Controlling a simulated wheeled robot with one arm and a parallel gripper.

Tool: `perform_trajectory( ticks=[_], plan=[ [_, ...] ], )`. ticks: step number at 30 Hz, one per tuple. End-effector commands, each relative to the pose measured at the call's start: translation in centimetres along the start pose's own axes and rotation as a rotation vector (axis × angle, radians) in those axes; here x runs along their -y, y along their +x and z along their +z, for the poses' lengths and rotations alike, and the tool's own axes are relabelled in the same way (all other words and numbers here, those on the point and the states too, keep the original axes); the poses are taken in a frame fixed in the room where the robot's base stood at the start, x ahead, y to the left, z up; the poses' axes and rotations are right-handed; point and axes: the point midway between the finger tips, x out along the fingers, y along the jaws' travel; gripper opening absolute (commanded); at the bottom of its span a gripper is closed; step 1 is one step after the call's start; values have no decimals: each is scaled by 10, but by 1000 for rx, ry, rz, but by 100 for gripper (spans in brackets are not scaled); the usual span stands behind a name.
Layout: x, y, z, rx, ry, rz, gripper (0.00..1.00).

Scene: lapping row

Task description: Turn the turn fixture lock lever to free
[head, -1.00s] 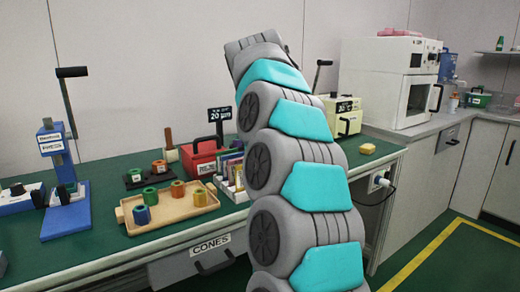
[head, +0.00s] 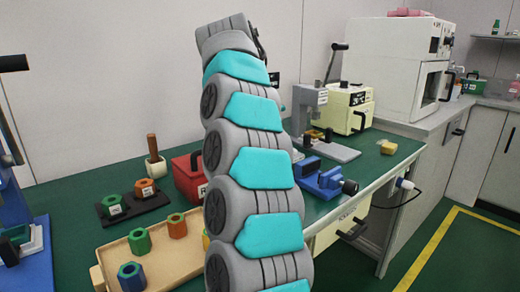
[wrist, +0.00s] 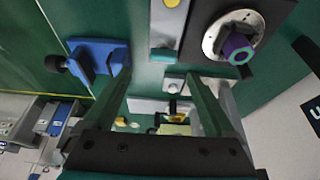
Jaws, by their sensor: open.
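No lever can be made out with certainty as the turn fixture's lock lever. In the wrist view a dark plate (wrist: 200,38) carries a silver ring (wrist: 212,40) with a purple ring-shaped part (wrist: 237,48) on it, at the upper right; it may be the fixture. A narrow grey bar (wrist: 163,28) with a teal end lies left of it. My gripper (wrist: 158,78) is open with nothing between its fingers, above the bench and apart from the plate. In the head view my arm hides the gripper and this plate.
A blue vise (head: 322,180) sits near the bench's front edge. A grey press (head: 311,103) with a black-handled lever stands behind it, beside a pale yellow box (head: 346,106).

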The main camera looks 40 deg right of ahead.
Motion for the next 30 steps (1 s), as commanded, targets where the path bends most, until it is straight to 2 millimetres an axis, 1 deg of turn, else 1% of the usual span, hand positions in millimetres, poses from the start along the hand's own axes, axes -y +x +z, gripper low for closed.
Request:
perform_trajectory(
  ticks=[2, 5, 12, 18, 22, 30],
  plan=[
    [0, 2, 0, 0, 5, 1, 90],
    [0, 11, 1, 0, 6, 1, 90],
    [0, 48, 3, 1, 6, 1, 90],
    [0, 71, 2, 0, 6, 1, 90],
    [-1, 78, 1, 1, 6, 1, 90],
    [-1, 78, -1, 0, 6, 2, 90]
  ],
)
